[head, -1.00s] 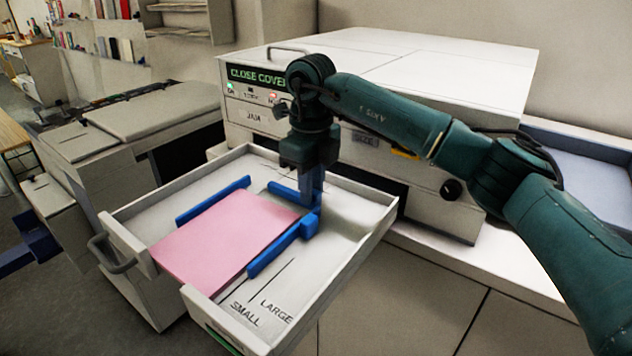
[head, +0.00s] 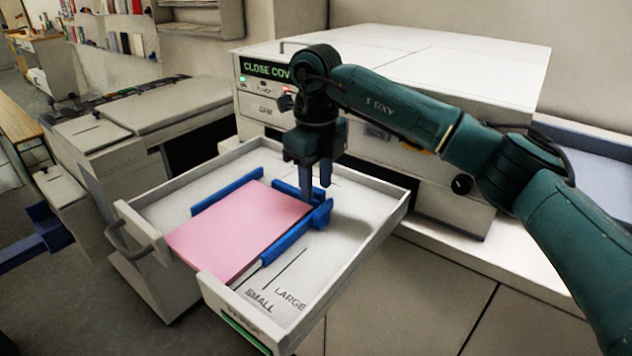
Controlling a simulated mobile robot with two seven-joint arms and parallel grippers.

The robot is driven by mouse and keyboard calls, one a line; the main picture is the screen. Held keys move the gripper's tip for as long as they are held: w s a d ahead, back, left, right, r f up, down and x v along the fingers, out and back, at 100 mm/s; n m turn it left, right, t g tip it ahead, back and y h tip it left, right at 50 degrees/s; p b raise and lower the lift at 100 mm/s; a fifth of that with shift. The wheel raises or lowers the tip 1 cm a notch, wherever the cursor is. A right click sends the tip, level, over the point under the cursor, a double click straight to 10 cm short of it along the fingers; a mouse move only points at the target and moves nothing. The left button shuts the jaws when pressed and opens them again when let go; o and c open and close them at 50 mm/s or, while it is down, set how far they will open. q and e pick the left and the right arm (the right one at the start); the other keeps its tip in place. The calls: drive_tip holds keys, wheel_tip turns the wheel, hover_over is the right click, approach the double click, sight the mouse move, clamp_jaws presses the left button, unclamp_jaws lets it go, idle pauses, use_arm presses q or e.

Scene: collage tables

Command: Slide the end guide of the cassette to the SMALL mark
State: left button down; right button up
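The white cassette (head: 385,228) is a pulled-out tray with a pink paper stack (head: 238,228) in it. Blue side guides lie along the stack's back edge (head: 225,192) and front edge (head: 295,236). The blue end guide (head: 288,189) stands at the stack's far right end. The SMALL label (head: 258,302) and LARGE label (head: 291,299) are printed on the tray floor at the front, each by a dark line. My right gripper (head: 316,186) points down at the end guide, its fingers apart. Whether a finger touches the guide is unclear.
The white machine (head: 440,70) stands behind the cassette, with a lit CLOSE COVER display (head: 264,70) partly behind my arm. The cassette's raised walls surround the guides. A grey handle (head: 122,238) sticks out at its left. The tray floor at the right is bare.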

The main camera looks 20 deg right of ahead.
wheel_tip(320, 180, up, 13)
drive_tip(key=shift+f, duration=0.2)
idle(0.4)
